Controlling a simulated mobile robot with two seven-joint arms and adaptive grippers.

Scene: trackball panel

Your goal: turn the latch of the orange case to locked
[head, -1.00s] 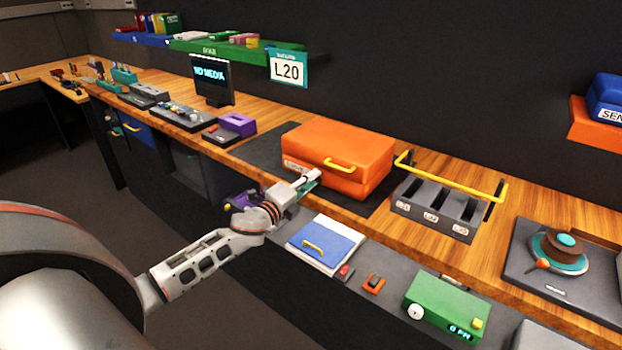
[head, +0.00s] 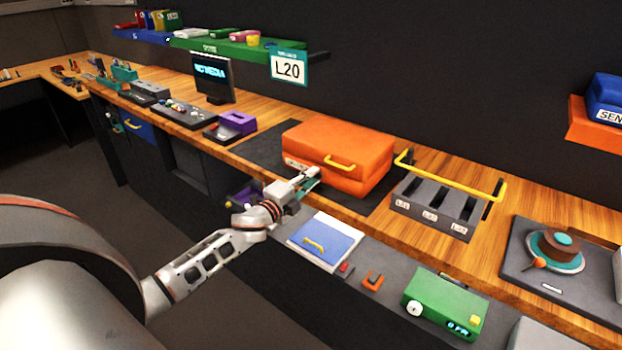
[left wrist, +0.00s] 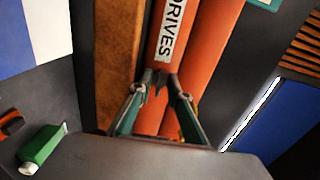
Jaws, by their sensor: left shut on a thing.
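The orange case (head: 345,150) lies closed on a dark mat on the wooden bench, its yellow handle (head: 340,163) facing front. My left gripper (head: 312,178) is at the left part of the case's front face. In the left wrist view, the case (left wrist: 208,55) shows a "DRIVES" label, and the fingers of my left gripper (left wrist: 165,83) close in just beside it. They are shut on a small dark piece (left wrist: 158,80), apparently the latch, at the case's front. The fingers hide much of it, so its turn position cannot be told. My right gripper is not in view.
A grey slotted rack (head: 435,205) with a yellow bar (head: 450,178) stands right of the case. A purple device (head: 237,122) stands to the left.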

